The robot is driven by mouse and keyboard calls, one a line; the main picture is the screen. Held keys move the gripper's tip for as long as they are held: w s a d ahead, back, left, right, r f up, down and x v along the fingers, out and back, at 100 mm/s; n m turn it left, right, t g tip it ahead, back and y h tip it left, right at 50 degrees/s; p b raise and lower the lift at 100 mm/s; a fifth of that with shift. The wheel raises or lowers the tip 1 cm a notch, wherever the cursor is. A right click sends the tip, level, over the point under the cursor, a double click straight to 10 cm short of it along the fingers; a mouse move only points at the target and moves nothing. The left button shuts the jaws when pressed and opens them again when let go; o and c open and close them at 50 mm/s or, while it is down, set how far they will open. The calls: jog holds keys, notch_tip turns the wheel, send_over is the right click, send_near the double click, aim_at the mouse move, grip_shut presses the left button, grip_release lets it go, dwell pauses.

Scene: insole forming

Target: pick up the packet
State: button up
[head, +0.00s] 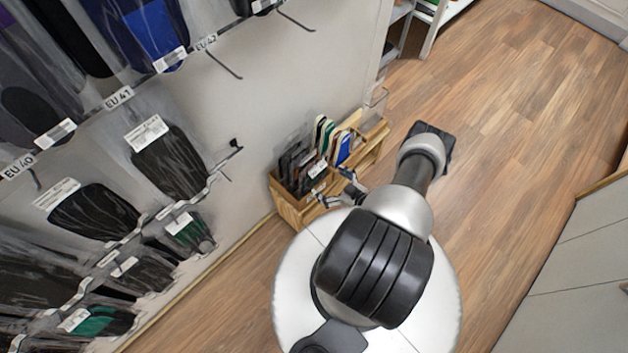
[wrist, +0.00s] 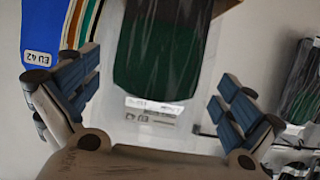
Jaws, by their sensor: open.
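A clear packet (wrist: 160,55) with a dark green and black insole fills the upper middle of the wrist view. Its label end points down toward my gripper's palm. My gripper (wrist: 160,75) is open, with one finger on each side of the packet and a visible gap to both. In the head view my gripper (head: 343,190) is at the right front of a wooden box (head: 292,208) holding several dark packets (head: 296,165). I cannot tell which of them is the one between my fingers.
A blue piece marked EU 42 (wrist: 42,35) and striped edges stand close by my left finger in the wrist view. Dark packets (wrist: 303,85) show at the right. In the head view, packets hang on wall hooks (head: 168,160) at left; the wooden floor (head: 500,120) is open at right.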

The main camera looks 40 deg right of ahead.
aim_at(318, 176)
jog(key=b+x, duration=0.1)
jog(key=x, duration=0.3)
jog(key=shift+s+a+f, duration=0.1)
jog(key=shift+f, duration=0.05)
jog(key=shift+w+f, duration=0.15)
jog(key=shift+w, duration=0.4)
jog(key=shift+c, duration=0.2)
jog(key=c, duration=1.4)
jog(key=shift+c, duration=0.2)
notch_tip(318, 176, up, 12)
jog(key=p, duration=0.4)
jog(key=s+d+p, duration=0.1)
jog(key=s, duration=1.7)
jog(key=shift+d, duration=0.2)
